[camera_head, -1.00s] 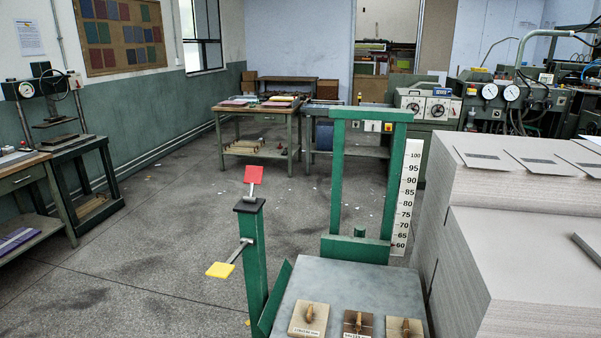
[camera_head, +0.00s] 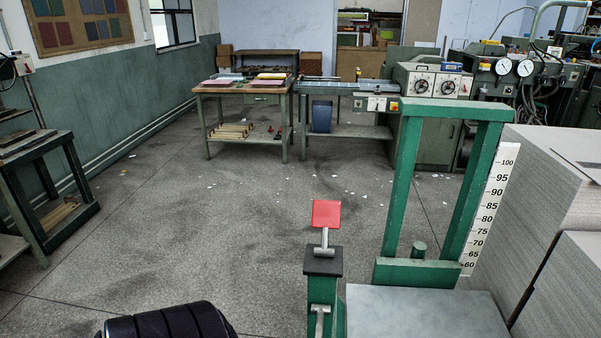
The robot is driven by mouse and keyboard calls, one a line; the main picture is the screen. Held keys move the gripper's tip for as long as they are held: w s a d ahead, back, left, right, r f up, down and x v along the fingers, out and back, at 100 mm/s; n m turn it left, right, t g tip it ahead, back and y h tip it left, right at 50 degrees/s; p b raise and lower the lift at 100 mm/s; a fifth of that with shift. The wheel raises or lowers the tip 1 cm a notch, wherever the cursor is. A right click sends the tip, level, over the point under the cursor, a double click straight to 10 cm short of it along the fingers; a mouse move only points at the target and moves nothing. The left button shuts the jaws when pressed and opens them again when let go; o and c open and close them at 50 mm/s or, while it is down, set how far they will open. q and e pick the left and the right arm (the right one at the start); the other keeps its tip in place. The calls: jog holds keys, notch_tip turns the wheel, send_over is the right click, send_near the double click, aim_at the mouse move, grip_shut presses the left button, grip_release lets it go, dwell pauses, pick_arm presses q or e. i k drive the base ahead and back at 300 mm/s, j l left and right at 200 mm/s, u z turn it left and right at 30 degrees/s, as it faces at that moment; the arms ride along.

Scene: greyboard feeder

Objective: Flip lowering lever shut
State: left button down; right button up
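A red-paddled lever (camera_head: 326,214) stands up on a short metal stem from the black cap (camera_head: 323,261) of a green post (camera_head: 322,290). A second metal lever stem (camera_head: 320,318) shows on the front of the post at the bottom edge; its paddle is out of view. I cannot tell which of the two is the lowering lever. A black ribbed part, likely of my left arm, rises at the bottom left, apart from the post. No fingertips of either gripper show.
The grey platform (camera_head: 415,310) with its green frame (camera_head: 400,180) and height scale (camera_head: 488,210) stands right of the post. Stacked greyboard (camera_head: 545,190) fills the right edge. Open floor (camera_head: 220,250) lies left of the post.

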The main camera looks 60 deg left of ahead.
aim_at(326, 214)
jog(key=j, duration=0.55)
jog(key=k+j, duration=0.15)
jog(key=j, duration=1.05)
